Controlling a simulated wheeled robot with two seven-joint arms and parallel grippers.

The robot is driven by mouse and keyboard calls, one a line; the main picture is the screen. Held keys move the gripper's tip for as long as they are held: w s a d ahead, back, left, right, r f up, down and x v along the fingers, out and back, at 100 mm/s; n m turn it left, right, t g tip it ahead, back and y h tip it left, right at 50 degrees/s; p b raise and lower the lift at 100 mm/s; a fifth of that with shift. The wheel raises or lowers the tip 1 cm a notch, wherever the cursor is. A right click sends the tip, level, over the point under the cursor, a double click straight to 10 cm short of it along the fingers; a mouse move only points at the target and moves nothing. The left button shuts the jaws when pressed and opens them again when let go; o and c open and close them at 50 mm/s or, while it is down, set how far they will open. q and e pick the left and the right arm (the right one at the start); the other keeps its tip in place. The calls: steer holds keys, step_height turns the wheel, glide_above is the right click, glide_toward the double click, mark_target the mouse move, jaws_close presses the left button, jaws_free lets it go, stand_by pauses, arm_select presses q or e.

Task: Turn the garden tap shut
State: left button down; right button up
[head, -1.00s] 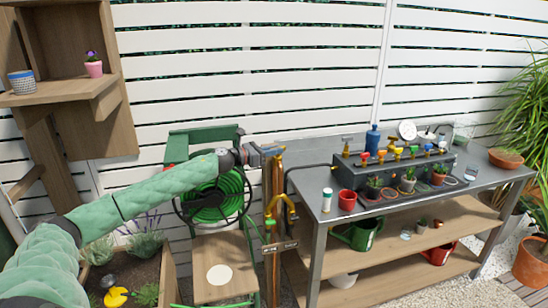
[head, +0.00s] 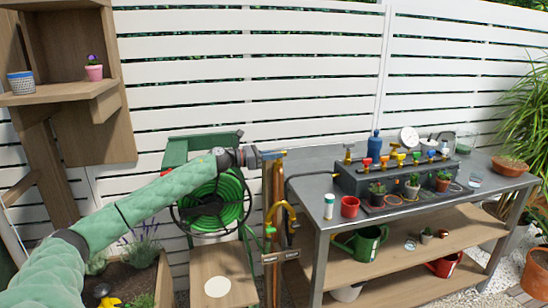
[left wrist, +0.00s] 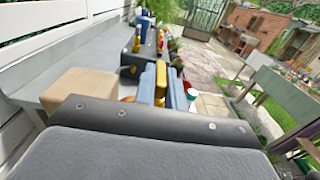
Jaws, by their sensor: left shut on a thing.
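The garden tap (head: 281,204) shows as a yellow curved spout on the front of a wooden post (head: 277,180), with a green fitting below it. My left gripper (head: 274,155) is at the top of the post, above the spout. In the left wrist view its blue-grey fingers (left wrist: 166,88) are closed around a gold-coloured piece (left wrist: 160,84), which looks like the tap's handle. The fingers and the small size hide most of this handle in the head view. My right gripper is not in view.
A green hose reel (head: 213,200) stands left of the post, behind my left arm. A grey-topped potting bench (head: 318,190) stands close on the right, with a red cup (head: 350,207), small pots and a row of coloured valves (head: 401,160). A white slatted fence is behind.

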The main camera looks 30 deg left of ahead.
arm_select(q)
steer(key=shift+r, duration=0.1)
steer(key=c, duration=1.5)
jaws_free()
steer(key=shift+o, duration=0.2)
